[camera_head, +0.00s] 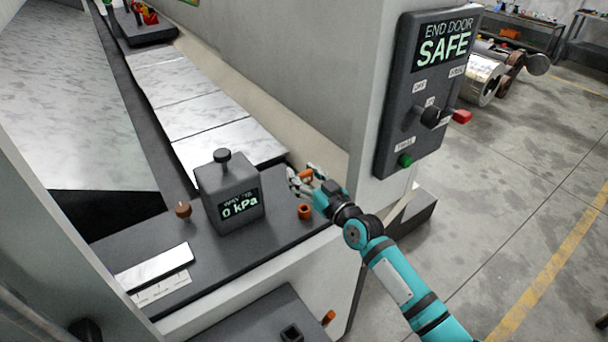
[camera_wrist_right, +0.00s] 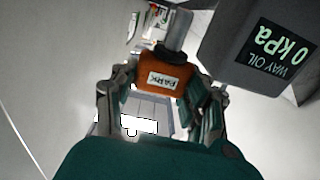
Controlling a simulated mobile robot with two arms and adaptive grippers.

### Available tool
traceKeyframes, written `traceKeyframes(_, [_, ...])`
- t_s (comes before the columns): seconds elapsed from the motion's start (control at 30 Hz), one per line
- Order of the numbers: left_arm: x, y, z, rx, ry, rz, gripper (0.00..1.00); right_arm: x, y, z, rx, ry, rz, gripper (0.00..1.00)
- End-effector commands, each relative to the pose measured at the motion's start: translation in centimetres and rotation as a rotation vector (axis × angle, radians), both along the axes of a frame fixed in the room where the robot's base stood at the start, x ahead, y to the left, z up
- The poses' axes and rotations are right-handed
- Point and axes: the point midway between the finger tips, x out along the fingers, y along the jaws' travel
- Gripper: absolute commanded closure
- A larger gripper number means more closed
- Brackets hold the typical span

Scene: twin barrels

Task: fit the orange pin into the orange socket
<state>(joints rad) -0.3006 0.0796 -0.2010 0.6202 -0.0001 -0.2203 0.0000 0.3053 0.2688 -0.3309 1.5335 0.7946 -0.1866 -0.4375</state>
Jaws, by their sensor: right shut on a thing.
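My right gripper (camera_head: 303,177) is shut on the orange pin (camera_head: 307,173), above the right end of the dark deck. In the right wrist view the orange pin (camera_wrist_right: 165,77) has an orange block-shaped grip with a white label, a black collar and a grey shaft, between the two fingers (camera_wrist_right: 160,90). A small orange cylinder (camera_head: 304,212) with a dark top, apparently the orange socket, stands on the deck just below the gripper in the picture. The pin appears apart from it. The socket cannot be made out in the wrist view. My left gripper is not in view.
A dark box with a "0 kPa" display (camera_head: 239,207) stands left of the socket, near the gripper. A brown knob (camera_head: 183,210) is farther left. A control panel (camera_head: 425,100) hangs at the right. Another orange piece (camera_head: 328,317) shows low down.

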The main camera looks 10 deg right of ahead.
Motion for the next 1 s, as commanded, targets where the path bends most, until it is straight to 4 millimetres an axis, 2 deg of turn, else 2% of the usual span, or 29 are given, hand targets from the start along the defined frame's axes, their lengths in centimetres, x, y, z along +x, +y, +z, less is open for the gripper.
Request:
traceKeyframes(0.03, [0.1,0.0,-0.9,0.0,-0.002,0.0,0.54,0.0,0.0,-0.9,-0.001,-0.001,0.0,0.88])
traceKeyframes(0.2, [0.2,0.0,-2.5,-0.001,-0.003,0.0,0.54,0.0,0.0,-2.6,-0.002,-0.002,-0.001,0.88])
traceKeyframes(0.4, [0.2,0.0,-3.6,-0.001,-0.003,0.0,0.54,0.0,-0.1,-3.9,-0.001,-0.001,-0.001,0.88])
traceKeyframes(1.0, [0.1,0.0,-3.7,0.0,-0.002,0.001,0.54,0.0,0.0,-4.0,-0.001,-0.001,0.0,0.88])
